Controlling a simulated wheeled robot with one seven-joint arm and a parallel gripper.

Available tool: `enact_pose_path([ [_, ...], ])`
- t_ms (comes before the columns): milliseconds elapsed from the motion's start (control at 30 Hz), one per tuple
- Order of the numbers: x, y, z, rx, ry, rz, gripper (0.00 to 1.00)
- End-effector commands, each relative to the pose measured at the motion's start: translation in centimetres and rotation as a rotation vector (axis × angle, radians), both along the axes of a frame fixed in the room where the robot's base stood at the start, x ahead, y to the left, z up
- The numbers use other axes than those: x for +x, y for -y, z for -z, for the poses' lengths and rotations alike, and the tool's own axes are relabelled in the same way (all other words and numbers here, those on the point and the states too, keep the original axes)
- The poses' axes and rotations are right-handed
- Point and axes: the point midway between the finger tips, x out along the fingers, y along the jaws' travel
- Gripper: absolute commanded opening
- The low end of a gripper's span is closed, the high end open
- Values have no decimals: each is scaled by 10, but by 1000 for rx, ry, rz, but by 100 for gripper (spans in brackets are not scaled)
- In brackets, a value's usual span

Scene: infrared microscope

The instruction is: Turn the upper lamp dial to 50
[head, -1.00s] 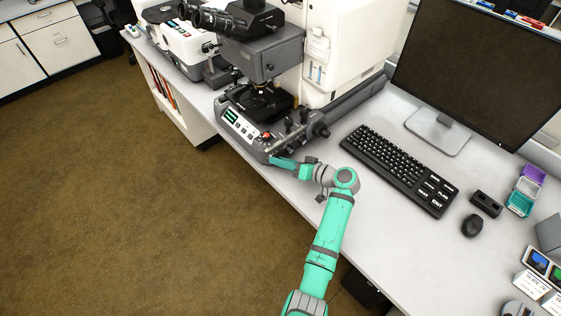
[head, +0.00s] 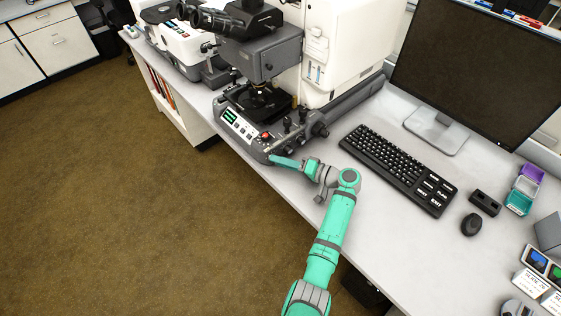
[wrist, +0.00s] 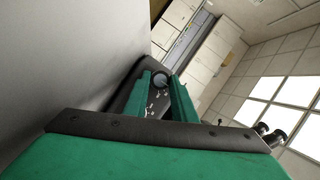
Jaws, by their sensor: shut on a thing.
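The microscope (head: 262,62) stands on the bench, with a dark base and a sloped control panel (head: 240,124) at its front. My gripper (head: 272,158) is at the right end of this base, low by its front side. In the wrist view, a round grey dial (wrist: 160,79) sits between the tips of the two green fingers of my gripper (wrist: 161,84). The fingers are shut on the dial. White marks (wrist: 152,102) show on the dark panel beside it. They are too small to read, so I cannot tell the dial's setting.
Focus knobs (head: 318,130) stick out just above my gripper. A keyboard (head: 400,168) lies to the right, with a mouse (head: 472,224) and a monitor (head: 470,75) beyond. Bare bench top (head: 300,205) lies around my wrist. The bench's front edge runs below my arm.

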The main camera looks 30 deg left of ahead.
Motion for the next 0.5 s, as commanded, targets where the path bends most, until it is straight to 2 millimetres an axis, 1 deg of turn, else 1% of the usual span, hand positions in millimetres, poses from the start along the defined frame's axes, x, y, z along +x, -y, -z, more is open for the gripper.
enact_pose_path([
  [200, 0, 1, 0, 0, 0, 2, 2],
  [233, 0, 1, 0, 0, 0, 2, 26],
  [267, 0, 1, 0, 0, 0, 1, 33],
  [300, 0, 1, 0, 0, 0, 1, 43],
  [500, 0, 0, 0, 0, 0, 1, 43],
])
